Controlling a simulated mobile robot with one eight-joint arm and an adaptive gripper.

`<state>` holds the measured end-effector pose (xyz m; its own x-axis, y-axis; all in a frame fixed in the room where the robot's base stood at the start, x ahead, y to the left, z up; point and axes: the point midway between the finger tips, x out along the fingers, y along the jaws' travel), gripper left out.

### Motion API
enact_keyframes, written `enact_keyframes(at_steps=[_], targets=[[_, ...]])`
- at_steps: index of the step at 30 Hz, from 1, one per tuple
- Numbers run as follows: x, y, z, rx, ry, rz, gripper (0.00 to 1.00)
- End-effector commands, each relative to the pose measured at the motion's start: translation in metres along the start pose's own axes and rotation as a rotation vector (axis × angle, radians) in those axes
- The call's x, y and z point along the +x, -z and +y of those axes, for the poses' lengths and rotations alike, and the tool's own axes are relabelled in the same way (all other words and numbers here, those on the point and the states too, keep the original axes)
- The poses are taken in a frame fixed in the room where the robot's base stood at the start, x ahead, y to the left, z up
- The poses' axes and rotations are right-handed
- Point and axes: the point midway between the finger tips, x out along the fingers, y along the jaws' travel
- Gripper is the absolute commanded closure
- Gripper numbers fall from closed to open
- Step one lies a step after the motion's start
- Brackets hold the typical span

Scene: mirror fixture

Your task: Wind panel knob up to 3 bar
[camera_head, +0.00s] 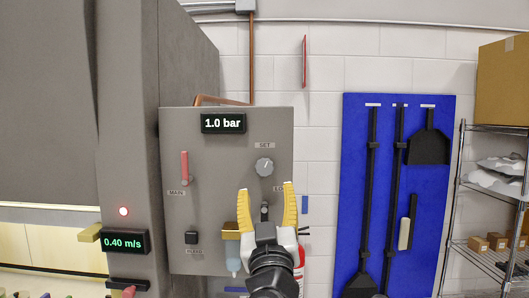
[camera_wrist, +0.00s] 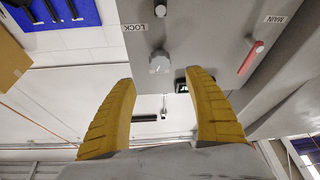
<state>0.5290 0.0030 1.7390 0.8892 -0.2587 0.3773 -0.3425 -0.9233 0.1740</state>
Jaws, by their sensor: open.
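The grey panel (camera_head: 225,165) has a round grey knob (camera_head: 264,166) under a SET label. The panel display (camera_head: 223,123) reads 1.0 bar. My gripper (camera_head: 266,186) is open and empty, its two yellow fingers pointing up, with the tips just below the knob in the head view. In the wrist view, which looks upside down, the knob (camera_wrist: 159,62) shows beyond and between the spread tips of my gripper (camera_wrist: 161,77). No finger appears to touch the knob. How far the tips are from the panel is hard to tell.
A red MAIN lever (camera_head: 184,167) is left of the knob; a small dark LOCK part (camera_head: 265,211) shows between my fingers. A black button (camera_head: 191,237) sits lower left. A blue tool board (camera_head: 350,190) and wire shelf (camera_head: 490,190) stand to the right.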

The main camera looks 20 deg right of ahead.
Motion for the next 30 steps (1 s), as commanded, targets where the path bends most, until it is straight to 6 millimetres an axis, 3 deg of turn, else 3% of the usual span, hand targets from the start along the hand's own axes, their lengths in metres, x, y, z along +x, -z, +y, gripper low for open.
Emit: enact_keyframes(at_steps=[15, 21, 29, 30], targets=[[0.089, 0.0, 0.0, -0.001, 0.0, 0.0, 0.38], [0.103, -0.001, -0.001, -0.001, 0.002, 0.001, 0.38], [0.104, -0.001, -0.001, 0.0, 0.002, 0.0, 0.38], [0.104, -0.001, -0.001, 0.0, 0.002, 0.0, 0.49]])
